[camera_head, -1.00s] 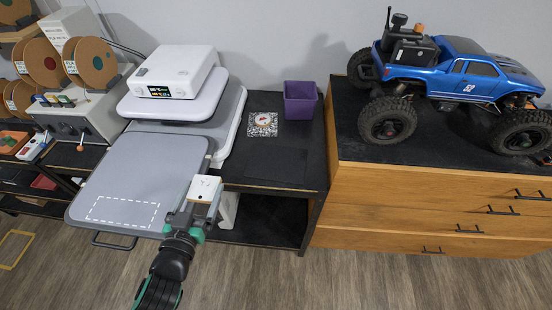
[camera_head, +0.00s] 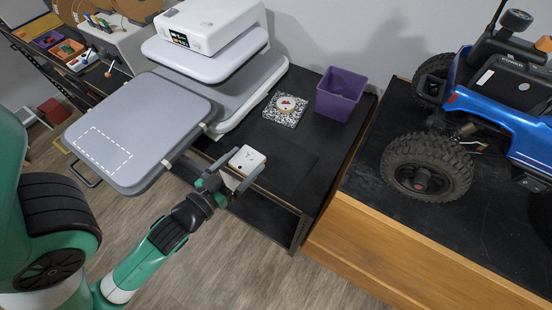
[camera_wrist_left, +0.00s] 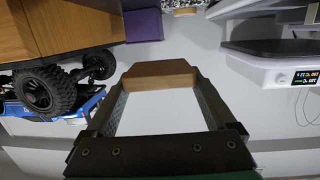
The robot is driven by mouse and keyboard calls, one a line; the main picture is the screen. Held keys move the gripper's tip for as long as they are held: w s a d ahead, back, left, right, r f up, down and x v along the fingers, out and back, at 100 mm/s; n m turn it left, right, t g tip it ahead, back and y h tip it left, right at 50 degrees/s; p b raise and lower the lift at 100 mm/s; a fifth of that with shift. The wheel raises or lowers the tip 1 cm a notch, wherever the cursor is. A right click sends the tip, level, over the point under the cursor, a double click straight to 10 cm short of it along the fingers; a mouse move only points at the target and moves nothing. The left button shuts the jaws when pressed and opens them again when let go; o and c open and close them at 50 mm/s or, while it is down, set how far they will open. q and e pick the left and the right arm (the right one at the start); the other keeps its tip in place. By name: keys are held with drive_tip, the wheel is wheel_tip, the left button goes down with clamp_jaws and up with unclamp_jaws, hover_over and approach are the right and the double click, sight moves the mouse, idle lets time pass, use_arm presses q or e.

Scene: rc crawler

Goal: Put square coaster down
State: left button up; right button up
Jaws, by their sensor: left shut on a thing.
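The square coaster (camera_head: 248,156) is a small white block with a dark mark on top, in the middle of the head view. My left gripper (camera_head: 240,169) is shut on it, one finger at each side. In the left wrist view the coaster (camera_wrist_left: 160,108) lies between the fingers of my left gripper (camera_wrist_left: 160,100), its tan end facing out. It appears over the front part of the black table (camera_head: 285,157); whether it touches cannot be told. My right gripper is not in view.
A black-and-white patterned square (camera_head: 285,118) with a round orange-rimmed piece on it lies behind, near a purple bin (camera_head: 341,93). A grey heat press (camera_head: 140,125) stands left. A wooden cabinet (camera_head: 395,245) with a blue crawler (camera_head: 500,105) stands right. Dark table top around the coaster is clear.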

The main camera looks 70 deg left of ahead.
use_arm(q)
drive_tip(key=w+a+f+b, duration=0.1)
drive_tip(key=w, duration=0.1)
drive_tip(key=w+a+f+b, duration=0.1)
drive_tip(key=w, duration=0.1)
drive_tip(key=w+a+f+b, duration=0.1)
drive_tip(key=w+f+b, duration=0.1)
drive_tip(key=shift+w+a, duration=0.15)
drive_tip(key=shift+a, duration=0.1)
hover_over(273, 161)
drive_tip(key=f, duration=0.4)
drive_tip(key=shift+s+d+f, duration=0.1)
drive_tip(key=shift+s+d, duration=0.05)
drive_tip(key=shift+s, duration=0.05)
drive_tip(key=shift+w+f+b, duration=0.2)
drive_tip(key=shift+f+b, duration=0.2)
drive_tip(key=shift+f, duration=1.45)
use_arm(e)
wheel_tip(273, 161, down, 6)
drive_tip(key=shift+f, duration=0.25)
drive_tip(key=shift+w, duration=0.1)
